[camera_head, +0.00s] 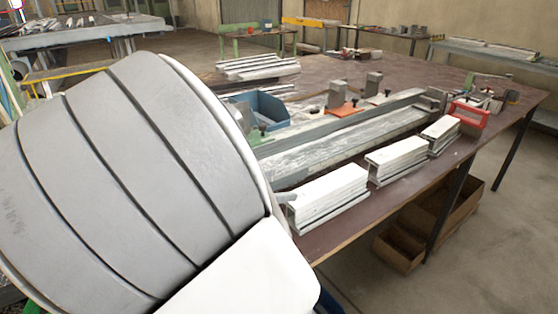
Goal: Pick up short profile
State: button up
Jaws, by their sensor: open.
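Three white profiles lie in a row along the front edge of the brown bench. The shortest-looking one (440,134) is farthest along, next to a red object. A middle one (397,160) lies nearer, and the largest-looking one (328,194) is nearest, beside my arm. The frame does not settle which is the short profile, as distance affects their apparent size. My arm's large grey and white link fills the left side and hides part of the bench. I cannot make out my gripper.
A long clamp fixture (340,138) runs behind the profiles on the bench (497,72). A blue bin (262,110), an orange plate (342,110) and upright metal blocks stand around it. A red tool (469,113) is at the right. Cardboard boxes (398,249) stand below.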

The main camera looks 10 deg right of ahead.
jog(key=b, duration=0.3)
send_near(328, 183)
jog(key=x, duration=0.3)
jog(key=shift+d+f, duration=0.1)
jog(key=shift+d, duration=0.25)
jog(key=x, duration=0.4)
jog(key=shift+w+d+f+b, duration=0.2)
jog(key=shift+d+f+b, duration=0.05)
jog(key=shift+d+b, duration=0.05)
grip_shut()
jog(key=shift+r, duration=0.1)
